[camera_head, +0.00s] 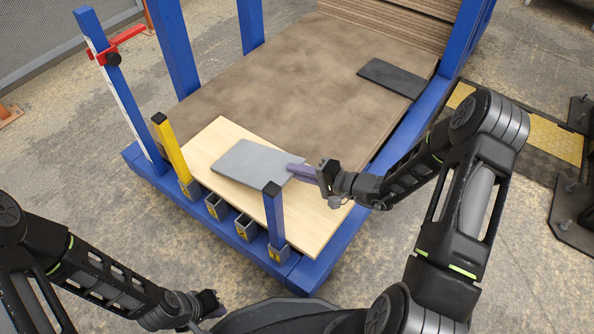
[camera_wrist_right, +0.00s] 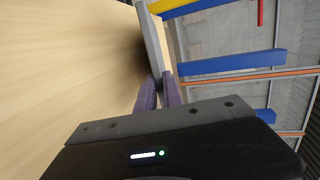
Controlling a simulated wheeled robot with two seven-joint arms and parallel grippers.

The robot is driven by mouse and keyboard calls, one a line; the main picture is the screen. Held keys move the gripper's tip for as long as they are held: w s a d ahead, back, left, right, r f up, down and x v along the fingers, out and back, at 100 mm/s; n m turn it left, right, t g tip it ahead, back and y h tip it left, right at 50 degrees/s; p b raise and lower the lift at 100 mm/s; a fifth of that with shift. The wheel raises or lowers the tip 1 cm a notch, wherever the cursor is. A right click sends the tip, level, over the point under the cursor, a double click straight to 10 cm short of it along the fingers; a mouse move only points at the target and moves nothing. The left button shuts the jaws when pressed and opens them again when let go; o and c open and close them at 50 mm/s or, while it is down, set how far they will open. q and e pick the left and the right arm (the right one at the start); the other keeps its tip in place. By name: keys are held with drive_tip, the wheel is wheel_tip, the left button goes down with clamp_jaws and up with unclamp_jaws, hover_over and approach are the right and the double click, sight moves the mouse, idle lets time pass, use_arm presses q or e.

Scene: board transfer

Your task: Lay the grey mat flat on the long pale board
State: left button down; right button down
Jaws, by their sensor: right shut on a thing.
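The grey mat (camera_head: 248,163) is over the near part of the long pale board (camera_head: 300,222). My right gripper (camera_head: 300,173) is shut on the mat's right edge. In the right wrist view its purple fingers (camera_wrist_right: 160,92) pinch the edge of the mat (camera_wrist_right: 152,38), which shows edge-on beside the board (camera_wrist_right: 70,60). Whether the mat touches the board all over, I cannot tell. My left gripper (camera_head: 210,305) is at the bottom left, away from the board and in front of the frame; its fingers are too small and dark to read.
The board lies on a brown sheet (camera_head: 270,75) in a blue frame (camera_head: 320,270). A yellow post (camera_head: 172,150) and a short blue post (camera_head: 274,215) stand at the near edge. A dark mat (camera_head: 392,77) lies at the far right. A red clamp (camera_head: 112,58) sits on the left post.

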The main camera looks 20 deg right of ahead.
drive_tip(key=shift+f, duration=0.15)
drive_tip(key=c, duration=1.4)
unclamp_jaws()
drive_tip(key=shift+o, duration=0.2)
